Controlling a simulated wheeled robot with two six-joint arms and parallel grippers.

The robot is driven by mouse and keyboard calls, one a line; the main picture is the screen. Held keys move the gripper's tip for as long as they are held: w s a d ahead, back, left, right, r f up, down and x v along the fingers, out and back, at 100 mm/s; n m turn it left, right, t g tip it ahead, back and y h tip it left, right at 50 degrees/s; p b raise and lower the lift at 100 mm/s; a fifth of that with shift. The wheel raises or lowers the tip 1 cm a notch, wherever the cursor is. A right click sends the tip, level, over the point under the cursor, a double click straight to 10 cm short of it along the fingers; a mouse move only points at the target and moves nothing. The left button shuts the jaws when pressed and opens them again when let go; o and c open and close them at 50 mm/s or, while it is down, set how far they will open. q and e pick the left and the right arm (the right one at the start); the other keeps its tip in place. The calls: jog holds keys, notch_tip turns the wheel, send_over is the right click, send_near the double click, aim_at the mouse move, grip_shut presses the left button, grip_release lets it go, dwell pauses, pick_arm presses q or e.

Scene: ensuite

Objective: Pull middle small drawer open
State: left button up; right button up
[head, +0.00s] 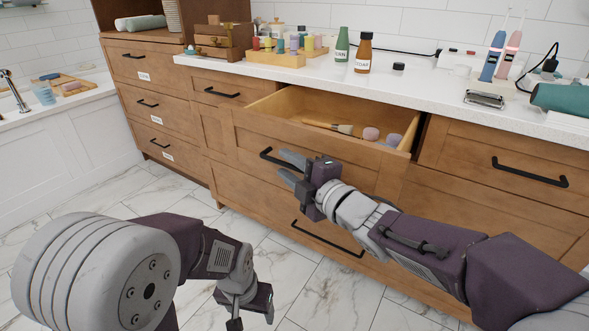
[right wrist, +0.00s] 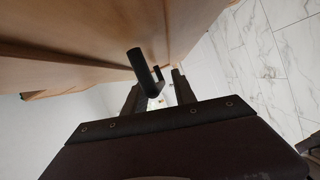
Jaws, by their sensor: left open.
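The middle small drawer (head: 375,158) is the wooden top-row drawer in the centre of the vanity, and it stands pulled out, its inside showing. A brush (head: 340,128) and other small items lie in it. Its black bar handle (head: 266,157) is partly hidden behind my right gripper (head: 288,168). In the right wrist view, the handle (right wrist: 145,72) is close to the fingertips of the right gripper (right wrist: 158,90). Those fingers are apart, with a gap between them, and do not look clamped on the bar. My left gripper (head: 250,305) is open and empty, low over the floor, away from the drawer.
The white counter (head: 420,95) above carries bottles (head: 363,53), a tray of small jars (head: 276,58), toothbrushes (head: 495,55) and a teal dryer (head: 560,97). Closed drawers lie on both sides and below. The marble floor (head: 110,215) in front is clear.

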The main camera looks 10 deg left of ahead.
jog(key=p+v, duration=0.3)
jog(key=v, duration=0.5)
jog(key=shift+s+d, duration=0.2)
jog(key=shift+d, duration=0.05)
jog(key=shift+r, duration=0.1)
